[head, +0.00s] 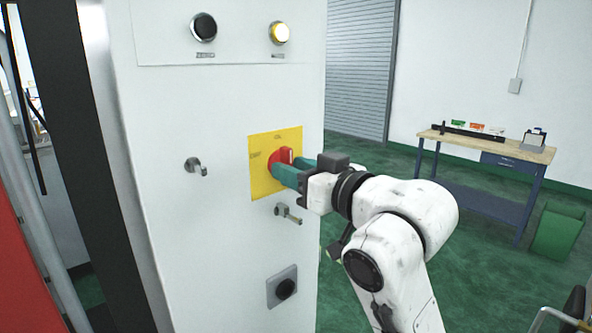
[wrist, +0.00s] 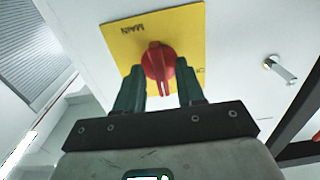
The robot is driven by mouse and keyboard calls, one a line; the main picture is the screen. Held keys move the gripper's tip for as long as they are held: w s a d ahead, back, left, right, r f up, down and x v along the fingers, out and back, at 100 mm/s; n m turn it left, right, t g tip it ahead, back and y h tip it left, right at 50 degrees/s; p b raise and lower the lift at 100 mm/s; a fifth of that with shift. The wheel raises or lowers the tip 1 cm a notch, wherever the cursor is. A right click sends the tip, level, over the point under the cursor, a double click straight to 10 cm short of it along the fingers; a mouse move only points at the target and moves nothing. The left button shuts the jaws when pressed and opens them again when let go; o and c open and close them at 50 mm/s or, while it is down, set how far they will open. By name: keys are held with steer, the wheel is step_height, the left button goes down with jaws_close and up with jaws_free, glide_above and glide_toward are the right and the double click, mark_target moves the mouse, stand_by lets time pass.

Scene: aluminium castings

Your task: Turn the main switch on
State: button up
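The main switch (head: 281,157) is a red rotary knob on a yellow plate (head: 262,185) on the white cabinet front. In the wrist view the red knob (wrist: 158,64) sits on the yellow plate (wrist: 128,40), which reads "MAIN". My gripper (head: 285,172) is at the knob. In the wrist view the green fingers of my gripper (wrist: 160,88) stand one on each side of the knob's handle, with visible gaps to it. The gripper is open. Whether the fingertips touch the knob's round base cannot be told.
A workbench (head: 490,147) and a green bin (head: 558,232) stand at right.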

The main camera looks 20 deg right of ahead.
steer(key=b+v, duration=0.4)
steer(key=v, duration=0.4)
steer(key=shift+s+d+f+b, duration=0.15)
steer(key=shift+s+d+b, duration=0.05)
steer(key=shift+b, duration=0.2)
steer(key=shift+s+b, duration=0.1)
steer(key=shift+b, duration=0.5)
steer(key=b+v, duration=0.2)
steer(key=b, duration=0.5)
steer(key=shift+a, duration=0.1)
steer(key=shift+s+r, duration=0.1)
steer(key=shift+r, duration=0.15)
